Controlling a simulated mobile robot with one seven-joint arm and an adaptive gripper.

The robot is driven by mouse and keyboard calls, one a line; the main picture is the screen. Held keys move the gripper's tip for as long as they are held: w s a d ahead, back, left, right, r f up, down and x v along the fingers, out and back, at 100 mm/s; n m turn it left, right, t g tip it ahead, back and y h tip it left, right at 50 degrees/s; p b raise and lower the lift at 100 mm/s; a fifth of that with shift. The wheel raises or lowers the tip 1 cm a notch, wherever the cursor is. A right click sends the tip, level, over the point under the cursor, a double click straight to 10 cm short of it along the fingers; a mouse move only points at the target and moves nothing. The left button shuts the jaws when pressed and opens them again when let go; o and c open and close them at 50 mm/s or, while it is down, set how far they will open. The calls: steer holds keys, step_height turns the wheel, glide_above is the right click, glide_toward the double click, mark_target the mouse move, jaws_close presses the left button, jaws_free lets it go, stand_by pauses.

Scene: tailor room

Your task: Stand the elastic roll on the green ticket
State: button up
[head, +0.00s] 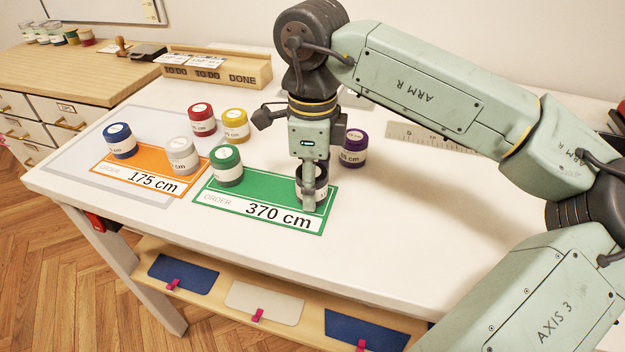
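The green ticket (212,196), printed "ORDER 370 cm", lies on the white table. A dark roll with a pale label (322,186), perhaps the elastic roll, is at the ticket's right end and looks upright. My gripper (311,192) points straight down over it, with one finger in front of the roll and the other hidden. Whether the fingers press on the roll, and whether its base touches the ticket, I cannot tell. A green roll (227,168) stands upright at the ticket's left end.
An orange ticket (114,168), "175 cm", holds a blue roll (119,142) and a grey-white roll (182,157). Red (202,121) and yellow (235,127) rolls stand behind. A purple roll (353,149) stands close right of my gripper. A ruler (428,136) lies behind. The front right table is clear.

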steer(key=shift+o, duration=1.3)
steer(key=shift+r, duration=0.15)
steer(key=shift+r+p, duration=0.25)
steer(key=shift+p, duration=0.15)
step_height(320, 180, up, 12)
steer(key=b, duration=0.2)
steer(key=shift+f, duration=0.15)
